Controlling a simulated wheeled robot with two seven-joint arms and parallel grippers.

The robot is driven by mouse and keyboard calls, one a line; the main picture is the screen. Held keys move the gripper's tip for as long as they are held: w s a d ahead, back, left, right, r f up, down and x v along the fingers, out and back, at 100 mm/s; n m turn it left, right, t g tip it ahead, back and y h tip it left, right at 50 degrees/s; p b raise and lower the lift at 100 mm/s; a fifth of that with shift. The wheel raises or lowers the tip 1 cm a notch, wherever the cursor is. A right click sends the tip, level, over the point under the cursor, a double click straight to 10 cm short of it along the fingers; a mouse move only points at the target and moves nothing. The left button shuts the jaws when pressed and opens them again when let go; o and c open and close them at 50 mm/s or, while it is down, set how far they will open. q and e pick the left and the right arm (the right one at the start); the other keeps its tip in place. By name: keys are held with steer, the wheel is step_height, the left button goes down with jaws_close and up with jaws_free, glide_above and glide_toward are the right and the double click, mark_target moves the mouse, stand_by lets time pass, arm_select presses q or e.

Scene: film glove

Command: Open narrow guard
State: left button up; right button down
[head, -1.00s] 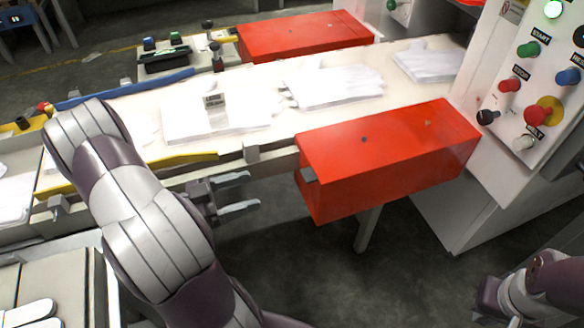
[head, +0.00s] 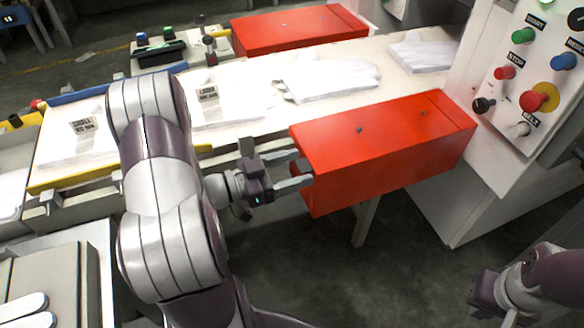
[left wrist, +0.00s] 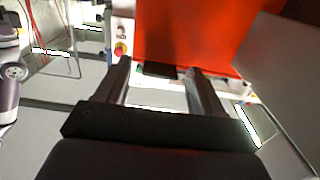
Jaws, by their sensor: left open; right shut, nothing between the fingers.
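A red box-shaped guard (head: 385,150) sits over the near side of the conveyor, beside the control cabinet, and looks closed. A second red guard (head: 298,30) stands on the far side. My left gripper (head: 303,173) is open at the left end of the near guard, its fingertips close to that end. In the left wrist view the red guard (left wrist: 195,35) fills the top, and a dark handle-like piece (left wrist: 157,70) shows between the open fingers (left wrist: 158,82). I cannot tell whether they touch it. My right gripper (head: 484,292) is shut and empty at the lower right.
White gloves (head: 325,77) lie flat along the pale conveyor (head: 262,75). A control panel (head: 535,75) with coloured buttons stands at the right. A grey tray (head: 50,270) with gloves is at the lower left. Dark floor lies open below the guard.

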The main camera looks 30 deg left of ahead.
arm_select(q)
jaws_close()
steer(key=w+a+r+n+p, duration=0.3)
steer(key=r+n+p, duration=0.3)
steer(key=p, duration=0.6)
steer(key=w+a+r+n+p, duration=0.3)
steer(key=r+n+p, duration=0.3)
steer(key=n+p, duration=0.3)
steer(key=shift+w+a+r+n+p, duration=0.3)
steer(key=shift+a+p, duration=0.55)
steer(key=shift+p, duration=1.05)
jaws_free()
steer(key=shift+f, duration=0.1)
steer(key=b+v, duration=0.2)
steer(key=v, duration=1)
steer(key=shift+s+a, duration=0.25)
steer(key=shift+a, duration=0.05)
